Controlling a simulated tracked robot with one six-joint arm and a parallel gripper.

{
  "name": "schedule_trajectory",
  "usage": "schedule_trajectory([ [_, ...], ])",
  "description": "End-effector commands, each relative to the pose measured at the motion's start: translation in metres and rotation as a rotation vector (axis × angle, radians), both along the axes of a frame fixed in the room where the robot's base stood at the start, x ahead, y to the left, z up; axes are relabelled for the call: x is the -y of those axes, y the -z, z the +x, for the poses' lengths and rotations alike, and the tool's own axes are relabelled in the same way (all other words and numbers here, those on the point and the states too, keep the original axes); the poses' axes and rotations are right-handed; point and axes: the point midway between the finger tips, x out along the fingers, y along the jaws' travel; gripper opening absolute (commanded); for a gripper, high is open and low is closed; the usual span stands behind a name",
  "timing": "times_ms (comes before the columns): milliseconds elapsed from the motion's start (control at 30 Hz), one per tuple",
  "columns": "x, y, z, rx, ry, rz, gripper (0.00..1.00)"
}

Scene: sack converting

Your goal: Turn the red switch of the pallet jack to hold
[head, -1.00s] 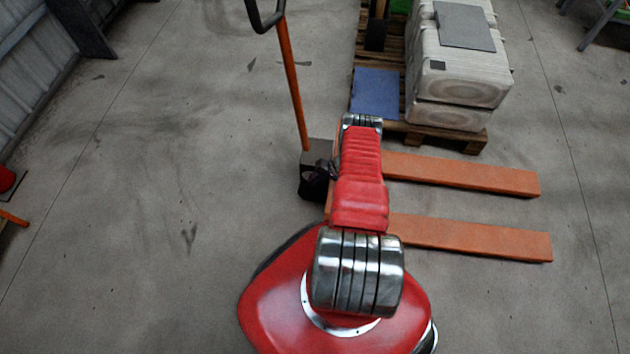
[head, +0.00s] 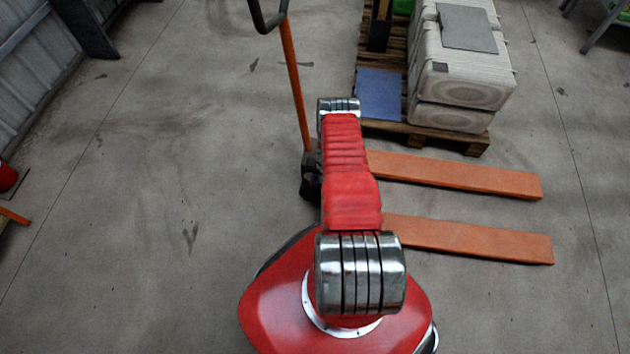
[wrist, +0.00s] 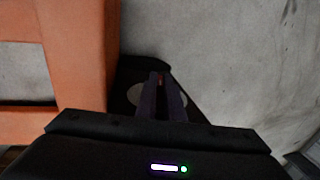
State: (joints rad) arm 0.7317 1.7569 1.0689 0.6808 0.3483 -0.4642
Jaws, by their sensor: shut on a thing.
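The pallet jack has an upright orange handle bar (head: 296,90) with a dark loop grip at the top, and two orange forks (head: 455,175) lying to the right. Its dark base (head: 309,180) is partly covered by my arm in the head view. In the wrist view its orange frame (wrist: 85,60) fills the left side. My gripper (wrist: 161,92) points down at a dark part of the jack (wrist: 130,72) with a pale round piece behind the fingers. The fingers are shut on a small reddish sliver, the red switch (wrist: 160,79), mostly hidden between them. The switch's setting cannot be read.
A wooden pallet (head: 420,132) with stacked pale sacks (head: 455,70) and a blue sheet (head: 379,94) stands behind the forks. A grey corrugated wall (head: 25,60) is at the left.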

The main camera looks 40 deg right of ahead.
Motion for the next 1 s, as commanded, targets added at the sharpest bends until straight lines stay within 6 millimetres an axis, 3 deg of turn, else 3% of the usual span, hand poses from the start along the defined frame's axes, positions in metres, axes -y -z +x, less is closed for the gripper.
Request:
schedule_trajectory([
  [1000,-0.0021,0.0000,0.0033,-0.171,0.001,-0.133,0.00],
])
